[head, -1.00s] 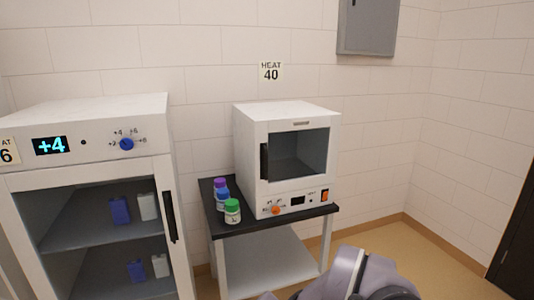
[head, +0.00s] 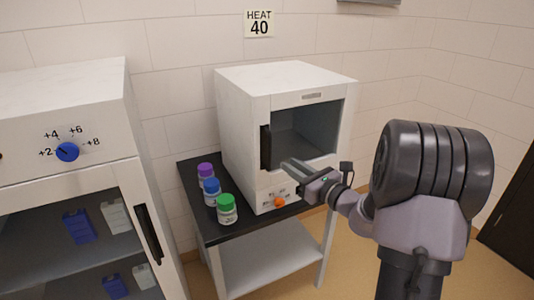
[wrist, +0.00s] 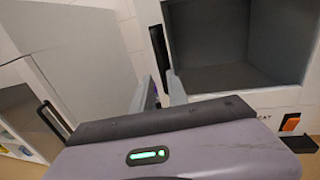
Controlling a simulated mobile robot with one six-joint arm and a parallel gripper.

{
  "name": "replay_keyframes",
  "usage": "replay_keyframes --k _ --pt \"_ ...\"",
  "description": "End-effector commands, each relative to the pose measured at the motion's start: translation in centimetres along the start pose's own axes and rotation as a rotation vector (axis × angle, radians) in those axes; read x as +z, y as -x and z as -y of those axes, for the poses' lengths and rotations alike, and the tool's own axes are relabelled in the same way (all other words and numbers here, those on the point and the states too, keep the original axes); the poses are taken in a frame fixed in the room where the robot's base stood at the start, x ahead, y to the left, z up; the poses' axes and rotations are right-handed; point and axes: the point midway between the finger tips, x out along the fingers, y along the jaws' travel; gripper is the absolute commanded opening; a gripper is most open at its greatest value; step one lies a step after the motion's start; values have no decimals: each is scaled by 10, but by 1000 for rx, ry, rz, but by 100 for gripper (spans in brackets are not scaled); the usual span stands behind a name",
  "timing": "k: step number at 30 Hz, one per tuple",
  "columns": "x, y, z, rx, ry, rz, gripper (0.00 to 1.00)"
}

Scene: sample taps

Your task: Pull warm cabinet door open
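The warm cabinet (head: 240,120) is a white box on a black-topped stand, under a "HEAT 40" sign. Its front has a large dark window, and the door looks shut. The black upright door handle (head: 265,147) is on the door's left side; in the wrist view the handle (wrist: 160,55) is just beyond my fingertips. My gripper (head: 288,168) is in front of the cabinet, right of and slightly below the handle in the head view. Its two fingers (wrist: 161,90) show a gap with nothing between them. I see no contact with the handle.
Three capped bottles, purple (head: 205,171), blue (head: 211,191) and green (head: 227,209), stand on the black stand top (head: 205,228) left of the cabinet. A larger white cabinet (head: 70,110) with a blue knob is at the left. Floor shows at the right.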

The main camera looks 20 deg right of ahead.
Motion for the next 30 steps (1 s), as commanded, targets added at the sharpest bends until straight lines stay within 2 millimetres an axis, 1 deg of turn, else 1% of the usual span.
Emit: replay_keyframes --k 1,6,9,12,17,24,25,27,28,30 --pt "-4 -16 -2 5 3 1 20" --pt "-3 -61 -2 4 3 0 20" --pt "-2 -80 -2 3 2 1 20" --pt "-2 -94 -1 3 2 -1 20" --pt "0 -104 -1 1 1 0 20" --pt "0 -105 -1 1 2 -1 20" --pt "0 -105 -1 1 2 -1 18" --pt "0 -105 -1 1 2 -1 4" --pt "0 -105 -1 1 2 -1 0" --pt "0 -105 -1 1 2 -1 0"
